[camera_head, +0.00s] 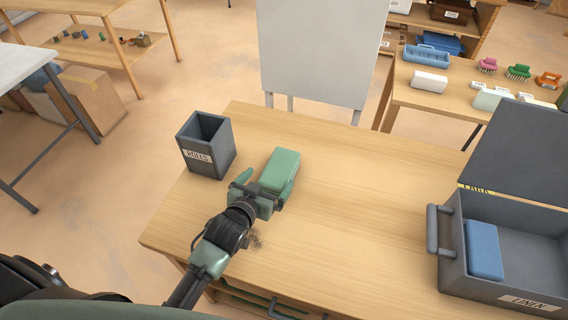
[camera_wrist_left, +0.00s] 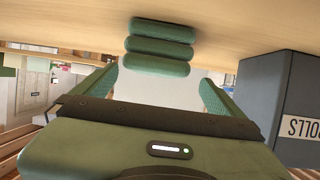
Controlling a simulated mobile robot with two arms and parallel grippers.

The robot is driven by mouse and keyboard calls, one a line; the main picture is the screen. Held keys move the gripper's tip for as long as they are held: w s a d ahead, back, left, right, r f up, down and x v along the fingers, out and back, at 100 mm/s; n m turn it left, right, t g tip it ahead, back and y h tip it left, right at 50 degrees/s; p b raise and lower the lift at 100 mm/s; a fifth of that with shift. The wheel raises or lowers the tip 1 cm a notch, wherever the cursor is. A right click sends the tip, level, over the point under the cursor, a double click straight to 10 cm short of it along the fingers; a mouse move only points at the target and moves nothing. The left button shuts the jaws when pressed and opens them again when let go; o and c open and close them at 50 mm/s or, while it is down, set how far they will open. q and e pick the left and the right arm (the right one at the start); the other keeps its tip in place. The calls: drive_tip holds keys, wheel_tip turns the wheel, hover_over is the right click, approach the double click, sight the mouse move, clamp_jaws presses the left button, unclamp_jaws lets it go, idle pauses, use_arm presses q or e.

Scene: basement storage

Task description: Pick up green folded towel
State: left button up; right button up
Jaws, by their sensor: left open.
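The green folded towel (camera_head: 281,166) lies on the wooden table, right of the dark grey bin. In the left wrist view the towel (camera_wrist_left: 160,47) shows as stacked rounded folds, ahead of the gap between my fingers. My left gripper (camera_head: 266,182) is open at the towel's near end, low over the table. In the left wrist view its green fingers (camera_wrist_left: 160,82) stand wide apart, with nothing gripped between them. I cannot tell whether either finger touches the towel. My right gripper is not in view.
The open-topped dark grey bin (camera_head: 190,158) stands just left of the gripper. A grey lidded box (camera_head: 447,263) holding a blue folded item (camera_head: 484,250) is at the right. The table (camera_head: 350,220) between them is clear. A white panel (camera_head: 318,55) stands behind the table.

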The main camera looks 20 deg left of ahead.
sight(280, 165)
use_arm(q)
drive_tip(key=x, duration=0.2)
drive_tip(key=r+x, duration=0.1)
drive_tip(key=x, duration=0.1)
drive_tip(key=p+x, duration=0.1)
drive_tip(key=x, duration=0.2)
drive_tip(key=shift+w+d+r, duration=0.15)
drive_tip(key=shift+w+d, duration=0.2)
drive_tip(key=shift+d, duration=0.05)
drive_tip(key=shift+w, duration=0.3)
drive_tip(key=shift+c, duration=0.3)
drive_tip(key=c, duration=1.5)
